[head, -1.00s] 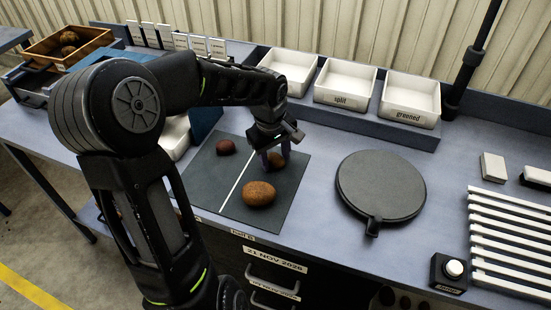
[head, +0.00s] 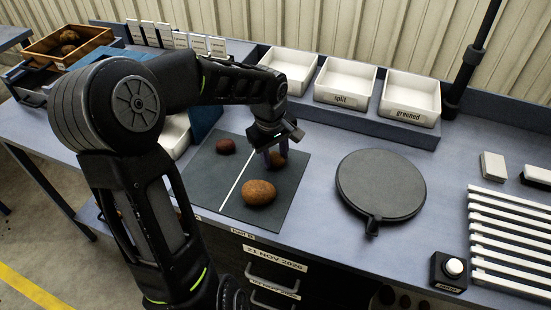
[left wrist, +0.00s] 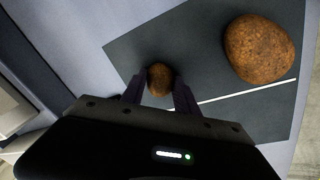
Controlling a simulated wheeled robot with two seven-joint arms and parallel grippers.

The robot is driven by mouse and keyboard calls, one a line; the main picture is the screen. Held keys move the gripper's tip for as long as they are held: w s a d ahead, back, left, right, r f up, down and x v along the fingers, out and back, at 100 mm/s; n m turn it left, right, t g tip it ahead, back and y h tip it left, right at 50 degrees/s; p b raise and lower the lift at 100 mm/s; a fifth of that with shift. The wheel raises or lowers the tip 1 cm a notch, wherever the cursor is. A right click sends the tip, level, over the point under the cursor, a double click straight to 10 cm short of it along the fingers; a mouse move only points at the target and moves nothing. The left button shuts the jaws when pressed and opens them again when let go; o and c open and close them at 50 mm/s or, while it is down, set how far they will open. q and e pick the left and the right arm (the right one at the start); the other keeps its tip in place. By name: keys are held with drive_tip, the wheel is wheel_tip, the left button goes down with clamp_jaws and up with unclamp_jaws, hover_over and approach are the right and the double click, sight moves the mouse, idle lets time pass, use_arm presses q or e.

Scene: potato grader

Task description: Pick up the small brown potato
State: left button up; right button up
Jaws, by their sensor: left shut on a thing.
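The small brown potato (left wrist: 161,77) is between the fingers of my left gripper (left wrist: 160,92) in the left wrist view, over the dark mat (left wrist: 205,55). In the head view the small potato (head: 279,160) shows partly beside my left gripper (head: 273,156), which is shut on it. I cannot tell if it touches the mat. A larger brown potato (head: 259,192) lies nearer on the mat; it also shows in the left wrist view (left wrist: 259,48). A dark reddish potato (head: 225,146) lies left of the white line. My right gripper is not in view.
White trays stand at the back, including the split tray (head: 345,98) and the greened tray (head: 409,112). A round dark plate (head: 380,185) lies right of the mat, with a slatted white rack (head: 508,240) farther right. A wooden crate (head: 41,54) is at back left.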

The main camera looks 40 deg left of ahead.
sight(275, 156)
use_arm(q)
clamp_jaws()
drive_tip(key=shift+r, duration=0.2)
wheel_tip(275, 156, up, 10)
drive_tip(key=b, duration=0.1)
drive_tip(key=shift+f, duration=0.15)
drive_tip(key=shift+s+f, duration=0.1)
idle(0.7)
